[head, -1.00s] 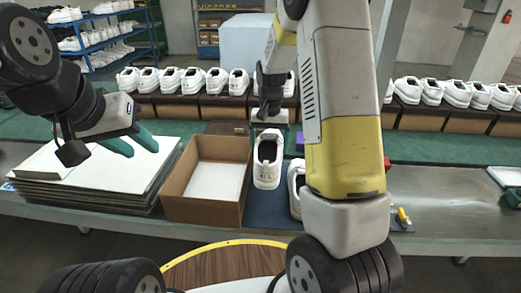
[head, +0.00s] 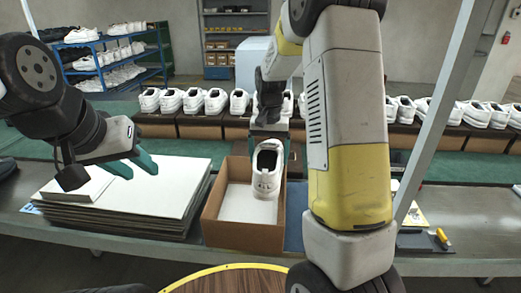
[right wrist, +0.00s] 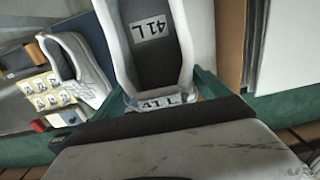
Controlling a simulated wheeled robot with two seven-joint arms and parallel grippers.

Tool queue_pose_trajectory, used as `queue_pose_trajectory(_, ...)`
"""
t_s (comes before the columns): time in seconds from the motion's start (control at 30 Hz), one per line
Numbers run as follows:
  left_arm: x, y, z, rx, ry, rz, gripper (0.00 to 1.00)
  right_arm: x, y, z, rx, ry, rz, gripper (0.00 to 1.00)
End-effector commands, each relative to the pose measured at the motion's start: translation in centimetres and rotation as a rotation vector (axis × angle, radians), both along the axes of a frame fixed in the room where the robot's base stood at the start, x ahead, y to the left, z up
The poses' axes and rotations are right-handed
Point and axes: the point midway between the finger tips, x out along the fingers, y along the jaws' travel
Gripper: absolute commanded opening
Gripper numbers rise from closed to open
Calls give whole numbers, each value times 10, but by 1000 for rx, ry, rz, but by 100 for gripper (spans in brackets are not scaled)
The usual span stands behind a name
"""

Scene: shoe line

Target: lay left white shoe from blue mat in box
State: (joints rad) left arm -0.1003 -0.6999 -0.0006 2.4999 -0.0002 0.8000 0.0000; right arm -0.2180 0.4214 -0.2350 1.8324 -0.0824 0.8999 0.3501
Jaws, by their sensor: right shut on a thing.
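The left white shoe (head: 267,180) is in my right gripper (head: 268,148). In the right wrist view the shoe (right wrist: 185,60) bears "41 L" labels, and the teal fingers of the gripper (right wrist: 160,92) are on either side of its end. In the head view it appears over the right part of the open brown box (head: 230,236), whose white inner floor shows. I cannot tell its exact height there. A strip of blue mat (head: 293,222) shows right of the box, mostly hidden by my right arm. My left gripper (head: 130,165) is open and empty above the paper stack.
A stack of white sheets (head: 150,195) lies left of the box. A row of white shoes on brown boxes (head: 200,126) lines the back. Another white shoe (right wrist: 85,65) and a sticker sheet (right wrist: 45,92) show in the right wrist view.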

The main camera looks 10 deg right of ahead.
Motion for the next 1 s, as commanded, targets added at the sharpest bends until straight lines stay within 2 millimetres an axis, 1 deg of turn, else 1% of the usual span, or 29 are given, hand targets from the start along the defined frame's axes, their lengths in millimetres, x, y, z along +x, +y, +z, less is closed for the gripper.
queue_pose_trajectory(0.13,0,0,0,0,0,0,36,0,0,-6,0,2,-1,27)
queue_pose_trajectory(0.27,0,0,0,0,0,0,36,-1,0,-18,0,3,-1,27)
queue_pose_trajectory(1.0,0,0,0,0,0,0,36,0,0,-92,0,2,0,27)
